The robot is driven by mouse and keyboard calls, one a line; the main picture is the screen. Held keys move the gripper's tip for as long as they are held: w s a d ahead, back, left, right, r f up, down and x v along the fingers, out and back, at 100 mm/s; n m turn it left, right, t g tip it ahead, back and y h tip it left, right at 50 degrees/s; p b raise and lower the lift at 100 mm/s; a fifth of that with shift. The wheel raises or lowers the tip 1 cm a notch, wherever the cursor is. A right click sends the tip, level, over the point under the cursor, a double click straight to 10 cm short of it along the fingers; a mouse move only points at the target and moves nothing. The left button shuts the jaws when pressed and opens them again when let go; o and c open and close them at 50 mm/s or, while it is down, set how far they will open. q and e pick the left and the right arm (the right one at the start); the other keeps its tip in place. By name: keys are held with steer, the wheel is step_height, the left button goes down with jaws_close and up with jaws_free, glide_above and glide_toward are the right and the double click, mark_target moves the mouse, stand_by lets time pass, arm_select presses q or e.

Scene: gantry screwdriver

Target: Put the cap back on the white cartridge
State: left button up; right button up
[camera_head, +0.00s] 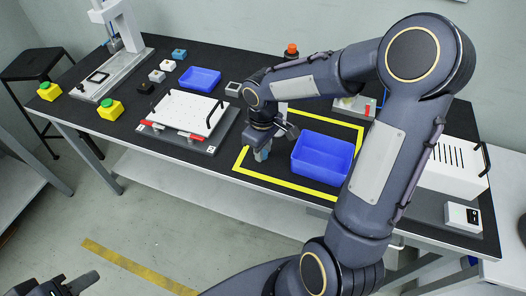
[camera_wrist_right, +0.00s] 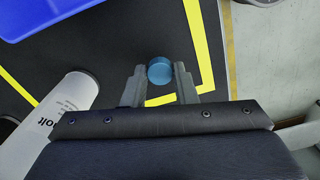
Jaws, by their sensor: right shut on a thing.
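The blue cap (camera_wrist_right: 160,70) is between the two fingertips of my right gripper (camera_wrist_right: 160,76), which is shut on it. In the head view the right gripper (camera_head: 262,150) points down over the front part of the yellow-outlined area, with the blue cap (camera_head: 262,155) at its tips. The white cartridge (camera_wrist_right: 62,112), with dark lettering, shows left of the gripper in the wrist view, apart from the cap. In the head view it is mostly hidden behind the right wrist. My left gripper (camera_head: 72,286) is at the bottom left corner, away from the table; its opening is unclear.
A blue bin (camera_head: 322,157) stands inside the yellow tape outline, right of the right gripper. A white plate fixture (camera_head: 182,112) with red clamps lies to the left. A smaller blue tray (camera_head: 200,77) sits behind it. My right arm covers much of the table's right side.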

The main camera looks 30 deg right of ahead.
steer(key=s+a+r, duration=0.5)
steer(key=a+r, duration=0.6)
steer(key=a, duration=0.1)
steer(key=shift+s+a+p, duration=0.4)
steer(key=w+d+f+m, duration=0.1)
steer(key=w+d+f, duration=0.1)
steer(key=w+f, duration=0.1)
steer(key=w+d+f+m, duration=0.2)
steer(key=w+d+f, duration=0.1)
steer(key=w, duration=0.2)
steer(key=w+d+f+m, duration=0.2)
steer(key=w+d, duration=0.1)
steer(key=shift+w+d+f, duration=0.15)
steer(key=shift+w+f, duration=0.25)
